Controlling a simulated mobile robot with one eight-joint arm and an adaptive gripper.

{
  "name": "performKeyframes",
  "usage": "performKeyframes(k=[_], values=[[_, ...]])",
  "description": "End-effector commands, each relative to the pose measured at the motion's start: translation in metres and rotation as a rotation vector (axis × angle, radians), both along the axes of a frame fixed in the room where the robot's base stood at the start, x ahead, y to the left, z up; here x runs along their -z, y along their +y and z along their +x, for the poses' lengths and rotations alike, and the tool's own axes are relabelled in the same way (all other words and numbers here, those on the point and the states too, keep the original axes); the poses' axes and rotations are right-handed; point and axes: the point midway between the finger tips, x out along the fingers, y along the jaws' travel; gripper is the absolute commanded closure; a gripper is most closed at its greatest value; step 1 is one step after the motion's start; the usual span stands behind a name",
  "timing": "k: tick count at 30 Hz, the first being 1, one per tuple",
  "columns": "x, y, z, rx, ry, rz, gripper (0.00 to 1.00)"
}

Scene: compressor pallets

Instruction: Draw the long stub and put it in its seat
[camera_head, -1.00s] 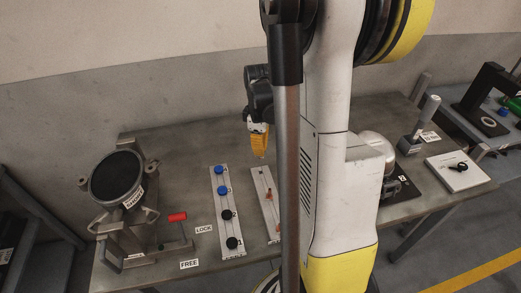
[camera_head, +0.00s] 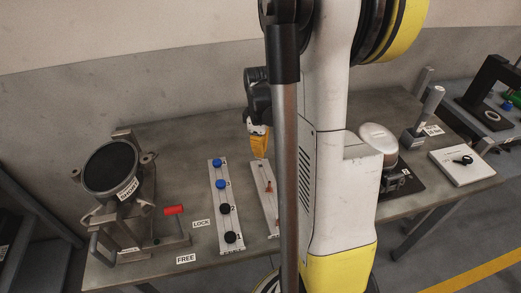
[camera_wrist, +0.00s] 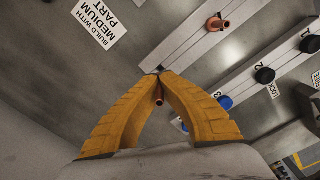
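My gripper (camera_wrist: 160,76) has two yellow fingers, with the tips brought close together. A copper stub (camera_wrist: 158,97) shows between them, its near end pointing back toward the palm. The fingertips hide its other end, and I cannot tell its full length. In the head view my gripper (camera_head: 259,153) hangs by the far end of the narrow pale stub rack (camera_head: 259,177). The rack also shows in the wrist view (camera_wrist: 185,43), its end just behind the fingertips. Another copper stub (camera_wrist: 215,23) stands on it; my own arm column partly hides the rack in the head view.
A strip with blue and black knobs (camera_head: 226,222) lies left of the rack. A tilted round fixture (camera_head: 110,167) and a red-handled lever (camera_head: 174,210) stand further left. A sign about a medium part (camera_wrist: 99,23) lies near the rack. A white plate (camera_head: 460,165) lies at right.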

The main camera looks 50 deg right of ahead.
Motion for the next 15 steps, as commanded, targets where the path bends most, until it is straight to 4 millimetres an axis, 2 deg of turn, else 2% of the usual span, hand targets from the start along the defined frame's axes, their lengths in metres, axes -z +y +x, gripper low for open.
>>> performKeyframes(k=[1,4,15], values=[[0.0085,0.0,0.0001,0.0,0.0,0.0,1.0],[0.0148,0.0,0.0001,0.0,0.0,0.0,1.0],[0.0167,0.0,-0.0001,0.0,0.0,0.0,1.0]])
